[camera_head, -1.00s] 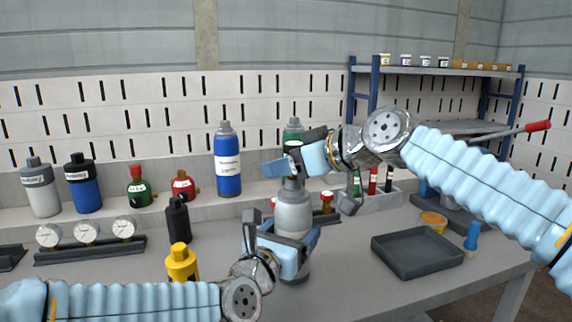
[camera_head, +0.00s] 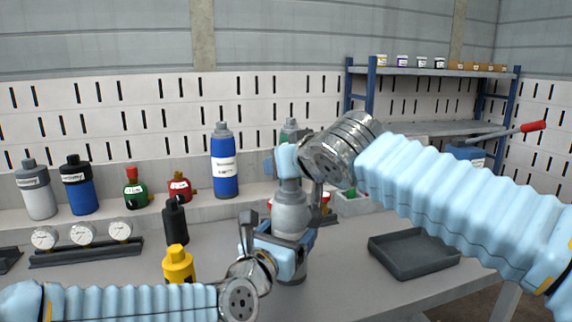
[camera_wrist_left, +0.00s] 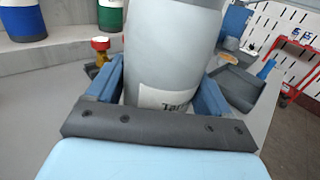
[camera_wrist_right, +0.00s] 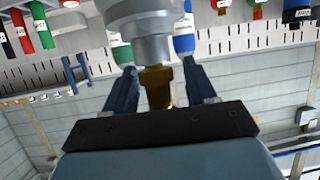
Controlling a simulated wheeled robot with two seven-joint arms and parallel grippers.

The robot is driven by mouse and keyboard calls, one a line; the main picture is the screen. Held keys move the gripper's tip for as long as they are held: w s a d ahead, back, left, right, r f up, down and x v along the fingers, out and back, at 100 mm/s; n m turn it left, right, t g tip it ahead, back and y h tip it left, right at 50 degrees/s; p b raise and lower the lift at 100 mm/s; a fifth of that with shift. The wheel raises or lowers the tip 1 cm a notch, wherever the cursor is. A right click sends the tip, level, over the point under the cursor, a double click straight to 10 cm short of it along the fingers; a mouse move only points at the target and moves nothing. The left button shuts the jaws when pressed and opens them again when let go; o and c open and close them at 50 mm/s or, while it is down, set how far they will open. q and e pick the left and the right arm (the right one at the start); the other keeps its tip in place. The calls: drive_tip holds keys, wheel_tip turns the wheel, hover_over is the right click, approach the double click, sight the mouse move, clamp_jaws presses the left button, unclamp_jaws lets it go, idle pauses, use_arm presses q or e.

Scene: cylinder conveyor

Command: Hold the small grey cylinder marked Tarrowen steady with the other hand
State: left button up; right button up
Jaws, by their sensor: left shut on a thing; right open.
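The small grey cylinder (camera_head: 291,213) stands upright on the table. In the left wrist view it (camera_wrist_left: 172,45) has a white label whose visible letters begin "Tar". My left gripper (camera_head: 283,245) is shut on its body, with one blue finger on each side. My right gripper (camera_head: 289,162) is at the cylinder's top. In the right wrist view the open fingers (camera_wrist_right: 158,85) stand on either side of the brass valve (camera_wrist_right: 157,87), with visible gaps. The arm hides most of the valve in the head view.
A black cylinder (camera_head: 175,220) and a yellow one (camera_head: 178,265) stand left of my left gripper. A dark tray (camera_head: 413,254) lies to the right. Blue (camera_head: 224,165), red and green cylinders stand on the ledge behind. Gauges (camera_head: 82,234) lie in a rack at left.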

drive_tip(key=shift+m+h, duration=0.5)
drive_tip(key=shift+h, duration=0.1)
drive_tip(key=m+t+h, duration=0.1)
drive_tip(key=m+h, duration=0.1)
drive_tip(key=h, duration=0.1)
drive_tip(key=shift+m, duration=0.4)
drive_tip(key=shift+d+m+h, duration=0.2)
drive_tip(key=shift+m+h, duration=0.35)
drive_tip(key=shift+h, duration=0.15)
drive_tip(key=shift+d+m+h, duration=0.2)
drive_tip(key=shift+m+h, duration=0.35)
drive_tip(key=shift+h, duration=0.15)
drive_tip(key=shift+c, duration=0.2)
clamp_jaws()
drive_tip(key=n+y, duration=0.2)
drive_tip(key=shift+y, duration=0.4)
drive_tip(key=shift+n+y, duration=0.9)
drive_tip(key=shift+n, duration=0.1)
drive_tip(key=shift+a+n+g+y, duration=0.25)
drive_tip(key=shift+n+y, duration=0.25)
drive_tip(key=shift+y, duration=0.1)
drive_tip(key=shift+a+n+g+y, duration=0.2)
drive_tip(key=shift+n+g+y, duration=0.05)
drive_tip(key=shift+n+y, duration=0.3)
